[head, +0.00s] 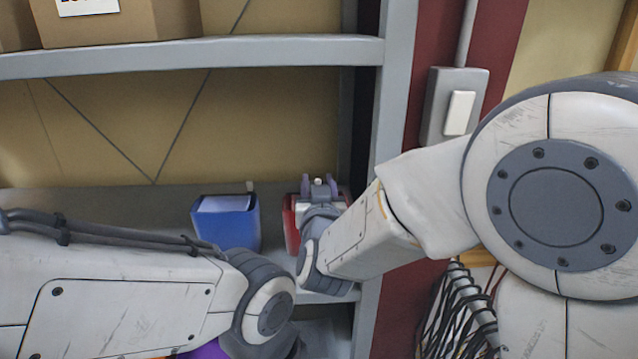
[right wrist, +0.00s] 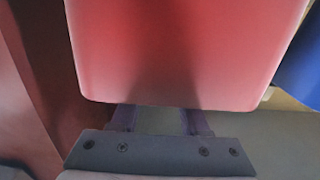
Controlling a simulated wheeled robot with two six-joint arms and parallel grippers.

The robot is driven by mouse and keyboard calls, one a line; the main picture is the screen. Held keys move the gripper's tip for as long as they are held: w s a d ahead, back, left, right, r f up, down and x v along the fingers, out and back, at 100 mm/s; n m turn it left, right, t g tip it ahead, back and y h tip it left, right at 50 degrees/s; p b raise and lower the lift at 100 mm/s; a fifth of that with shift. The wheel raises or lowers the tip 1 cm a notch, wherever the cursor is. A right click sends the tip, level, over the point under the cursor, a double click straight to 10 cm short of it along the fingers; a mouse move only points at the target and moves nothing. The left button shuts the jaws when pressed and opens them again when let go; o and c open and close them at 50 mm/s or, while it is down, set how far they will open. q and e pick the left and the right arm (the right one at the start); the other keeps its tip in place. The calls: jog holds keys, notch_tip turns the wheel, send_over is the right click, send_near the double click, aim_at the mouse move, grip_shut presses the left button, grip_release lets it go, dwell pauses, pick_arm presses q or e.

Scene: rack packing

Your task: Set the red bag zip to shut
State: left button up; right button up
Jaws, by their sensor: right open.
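The red bag (head: 291,228) stands on the middle shelf of the rack, mostly hidden behind my right arm in the head view. Its red face (right wrist: 190,50) fills much of the right wrist view. My right gripper (head: 319,185) is at the top of the bag, with its purple fingers apart. A small white knob, perhaps the zip pull, shows between the fingers; I cannot tell whether it touches them. In the right wrist view the fingertips are hidden behind the red face. Whether the zip is open or shut cannot be seen. My left gripper's jaws are out of sight.
The rack upright (head: 392,90) is close on the right, and an upper shelf (head: 190,57) carries boxes. A purple thing (head: 207,350) shows low down behind my left arm.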

jog(key=s, duration=1)
jog(key=shift+s+d+b, duration=0.2)
jog(key=shift+d+b, duration=0.25)
